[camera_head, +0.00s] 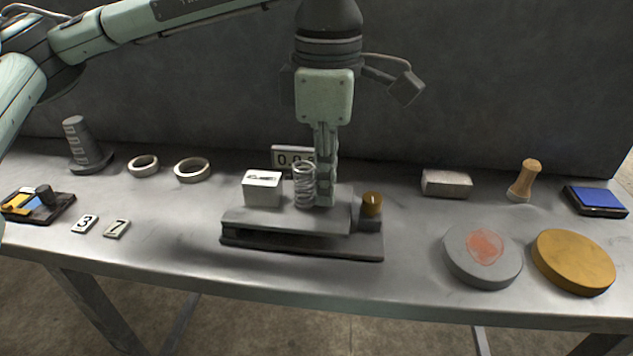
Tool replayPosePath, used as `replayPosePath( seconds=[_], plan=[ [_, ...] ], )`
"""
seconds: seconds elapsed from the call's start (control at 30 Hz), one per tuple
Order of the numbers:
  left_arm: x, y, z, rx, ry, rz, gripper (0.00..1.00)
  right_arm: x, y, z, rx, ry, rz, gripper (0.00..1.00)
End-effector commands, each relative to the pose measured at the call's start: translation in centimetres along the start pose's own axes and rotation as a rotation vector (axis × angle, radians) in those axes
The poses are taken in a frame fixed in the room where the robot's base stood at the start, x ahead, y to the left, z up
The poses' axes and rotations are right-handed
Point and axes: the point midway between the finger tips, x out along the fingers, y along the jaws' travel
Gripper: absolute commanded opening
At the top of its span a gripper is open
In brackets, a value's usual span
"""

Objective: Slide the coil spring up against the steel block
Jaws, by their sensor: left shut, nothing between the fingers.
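The coil spring (304,186) stands upright on the grey platform of a scale (290,219) in the middle of the table. The light steel block (262,189) sits on the same platform, to the left of the spring, with a small gap between them. My left gripper (325,203) points straight down just to the right of the spring, its fingers closed together and empty. The fingertips are low, close to the platform. They look to be beside the spring; whether they touch it I cannot tell. My right gripper is not in view.
A number display (292,157) stands behind the scale, and a brass knob (372,205) is at its right. Two rings (192,170), number tiles (117,228) and a stacked grey post (80,145) lie left. A block (447,183), stamp (524,180) and round discs (482,256) lie right.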

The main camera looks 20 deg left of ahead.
Motion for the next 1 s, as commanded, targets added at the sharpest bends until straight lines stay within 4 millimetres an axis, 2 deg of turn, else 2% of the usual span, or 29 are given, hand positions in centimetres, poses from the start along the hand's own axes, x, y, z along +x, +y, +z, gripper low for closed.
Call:
replayPosePath(
  seconds=[1.0],
  plan=[
    [0.0, 0.0, -1.3, -0.001, 0.000, 0.000, 0.00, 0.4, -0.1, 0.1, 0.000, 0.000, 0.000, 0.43]
  ],
)
